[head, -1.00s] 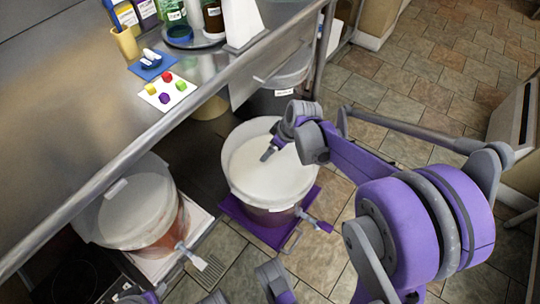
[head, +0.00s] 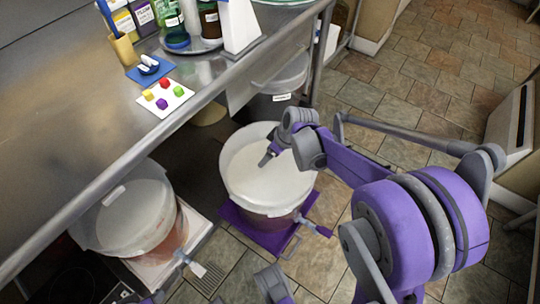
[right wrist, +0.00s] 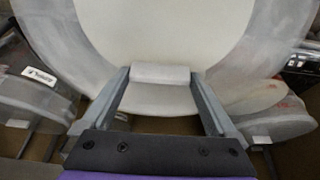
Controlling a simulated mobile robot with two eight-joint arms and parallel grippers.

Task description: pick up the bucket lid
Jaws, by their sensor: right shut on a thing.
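The white round bucket lid (head: 262,178) is at the top of the middle bucket (head: 262,207), inside the pale rim. The lid also fills the upper middle of the right wrist view (right wrist: 150,35). My right gripper (head: 267,158) reaches down onto the lid from the upper right. In the right wrist view its two fingers (right wrist: 160,82) stand on either side of a pale raised grip on the lid, and it is shut on that. I cannot tell whether the lid is lifted.
Another lidded bucket (head: 130,215) stands at the left and a third (head: 282,82) at the back. The middle bucket stands on a purple base (head: 235,215) with a tap (head: 318,229) in front. A steel table edge (head: 150,140) runs along the left. Tiled floor is free at the right.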

